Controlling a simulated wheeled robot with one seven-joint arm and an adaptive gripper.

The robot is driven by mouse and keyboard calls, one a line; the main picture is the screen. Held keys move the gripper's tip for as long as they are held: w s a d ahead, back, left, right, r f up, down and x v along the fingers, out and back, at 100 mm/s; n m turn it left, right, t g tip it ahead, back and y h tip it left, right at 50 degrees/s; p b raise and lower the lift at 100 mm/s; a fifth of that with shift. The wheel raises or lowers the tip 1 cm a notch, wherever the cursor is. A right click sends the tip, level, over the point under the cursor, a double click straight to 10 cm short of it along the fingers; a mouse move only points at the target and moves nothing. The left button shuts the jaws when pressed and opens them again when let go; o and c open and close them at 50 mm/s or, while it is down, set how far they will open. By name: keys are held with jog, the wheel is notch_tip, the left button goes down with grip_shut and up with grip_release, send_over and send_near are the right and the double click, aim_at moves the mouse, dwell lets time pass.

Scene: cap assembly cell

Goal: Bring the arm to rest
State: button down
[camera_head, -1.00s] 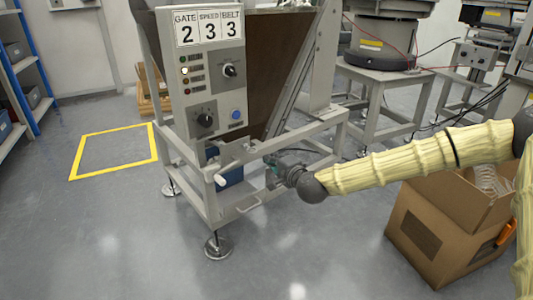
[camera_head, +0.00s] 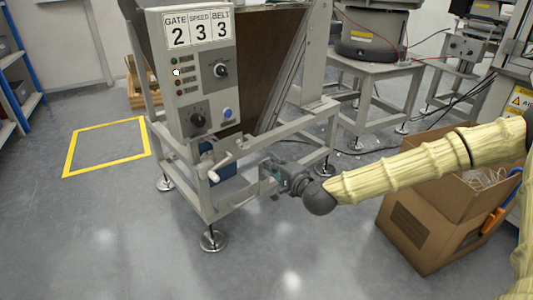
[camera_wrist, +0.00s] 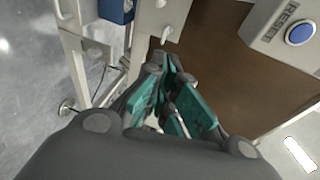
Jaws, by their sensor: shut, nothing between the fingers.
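My gripper (camera_head: 276,174) is at the end of my yellow-sleeved arm, low in front of the hopper machine's grey frame (camera_head: 262,146). In the wrist view my gripper (camera_wrist: 168,68) shows green finger pads drawn together with nothing held between them. Its tips point toward the frame and the brown hopper panel (camera_wrist: 225,75). I cannot tell whether the tips touch the frame. A light crank-like handle (camera_head: 222,168) sticks out just left of the gripper.
A control panel (camera_head: 190,70) with knobs and a blue button (camera_head: 228,113) is above the gripper. An open cardboard box (camera_head: 425,225) stands under my arm at right. A yellow floor square (camera_head: 107,164) is at left. The front floor is clear.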

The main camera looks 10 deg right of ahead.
jog(key=s+a+f+n+g+p, duration=0.1)
jog(key=s+a+f+n+g, duration=0.3)
jog(key=s+f, duration=0.8)
jog(key=s+a+f+n+g+p, duration=0.1)
jog(key=s+a+f+n+g, duration=0.3)
jog(key=s+f, duration=0.85)
jog(key=s+d+f+n+g+h+p, duration=0.1)
jog(key=s+d+f+n+g+h, duration=0.15)
jog(key=s+d, duration=0.35)
jog(key=s+d+f+n+g+h, duration=0.1)
jog(key=s+d+f+n+g, duration=0.2)
jog(key=s, duration=0.6)
jog(key=s+d+f+n+g+h+p, duration=0.1)
jog(key=s+d+f+g, duration=0.1)
jog(key=s+d+f, duration=0.4)
notch_tip(320, 180, up, 40)
jog(key=a+p, duration=0.1)
jog(key=p, duration=3.6)
jog(key=shift+s+p, duration=0.35)
jog(key=shift+m+t, duration=0.25)
